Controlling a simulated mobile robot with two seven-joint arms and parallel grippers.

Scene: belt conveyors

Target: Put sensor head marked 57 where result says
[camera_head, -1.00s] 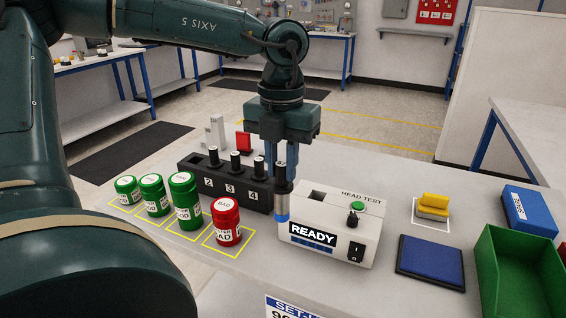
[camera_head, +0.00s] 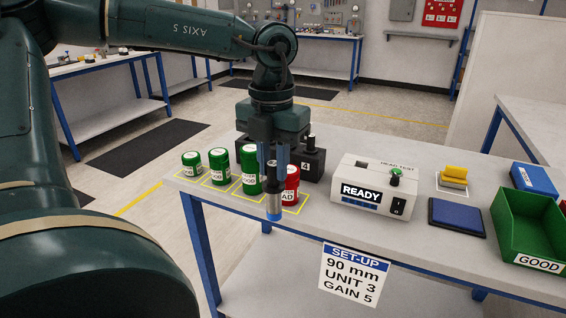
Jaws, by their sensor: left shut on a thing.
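My left gripper (camera_head: 274,172) is shut on a sensor head (camera_head: 273,206), a slim upright cylinder with a silver band and a blue lower end. It hangs in front of the red jar (camera_head: 292,180), partly covering it; no number on it can be read. The white head tester (camera_head: 365,206) shows READY on its display. Three green jars with white labels, one of them here (camera_head: 220,162), stand left of the red jar, whose label ends in "AD". The black numbered rack (camera_head: 313,168) with heads is largely hidden behind my gripper. My right gripper is not in view.
A green bin (camera_head: 540,262) labelled GOOD stands at the right, beside a dark blue pad (camera_head: 457,218) and a yellow block (camera_head: 454,174). A blue box (camera_head: 534,179) lies behind the bin. A SET-UP sign (camera_head: 353,272) hangs at the table's front edge.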

